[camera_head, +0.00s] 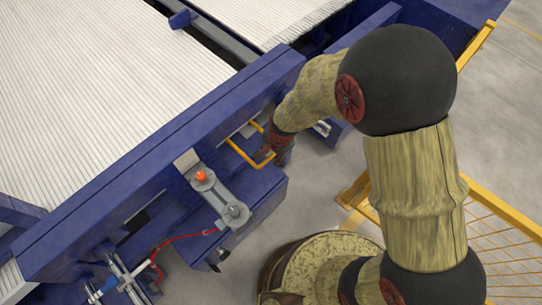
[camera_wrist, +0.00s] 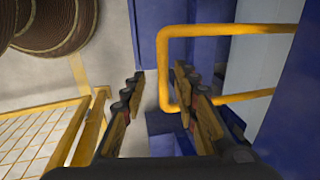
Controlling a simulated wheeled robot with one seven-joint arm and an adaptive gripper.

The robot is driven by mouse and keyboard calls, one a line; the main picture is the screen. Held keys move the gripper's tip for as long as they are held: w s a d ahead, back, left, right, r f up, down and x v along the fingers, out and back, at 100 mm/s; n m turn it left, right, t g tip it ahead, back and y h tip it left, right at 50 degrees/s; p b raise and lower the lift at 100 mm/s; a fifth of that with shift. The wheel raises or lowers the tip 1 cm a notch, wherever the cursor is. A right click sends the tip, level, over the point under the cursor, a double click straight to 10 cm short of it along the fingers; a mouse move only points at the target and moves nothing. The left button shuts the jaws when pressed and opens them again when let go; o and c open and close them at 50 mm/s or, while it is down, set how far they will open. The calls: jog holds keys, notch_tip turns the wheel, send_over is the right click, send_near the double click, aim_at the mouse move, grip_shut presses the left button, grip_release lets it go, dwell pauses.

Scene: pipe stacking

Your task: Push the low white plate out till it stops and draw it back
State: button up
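My gripper (camera_wrist: 160,100) is open, with a gap between its two dark-and-yellow fingers. A yellow loop handle (camera_wrist: 167,70) is just beyond the fingers; its upright bar shows between them, and the right finger overlaps its lower corner. I cannot tell whether they touch. In the head view my gripper (camera_head: 280,150) is at the right end of the same handle (camera_head: 240,154), on the blue frame's side. A pale panel (camera_wrist: 265,60) shows behind the handle in the wrist view. I cannot tell whether it is the low white plate. A small pale plate (camera_head: 187,160) stands by the orange knob.
The blue frame (camera_head: 110,200) carries rows of white pipes (camera_head: 80,80). A grey bracket with an orange knob (camera_head: 201,176) and a red cable (camera_head: 185,237) sit left of the handle. Yellow mesh fencing (camera_head: 500,235) stands at the right. Grey floor lies between.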

notch_tip(320, 180, up, 10)
jog(key=s+d, duration=0.1)
jog(key=shift+s+d+r, duration=0.15)
jog(key=shift+d+r, duration=0.05)
jog(key=shift+d, duration=0.15)
dwell(0.4)
jog(key=s+d+n+g, duration=0.1)
jog(key=s+d+n, duration=0.1)
jog(key=s+n, duration=0.3)
jog(key=s+d+r+n+t, duration=0.1)
jog(key=s+d+r, duration=0.3)
jog(key=d+r, duration=0.5)
jog(key=s+d+r+n+t+h, duration=0.1)
jog(key=s+d+r+n+t, duration=0.1)
jog(key=d+r, duration=0.7)
notch_tip(320, 180, up, 6)
jog(key=shift+s+d+r+t+h, duration=0.3)
jog(key=shift+s+d+t, duration=0.1)
jog(key=shift+s+t, duration=0.6)
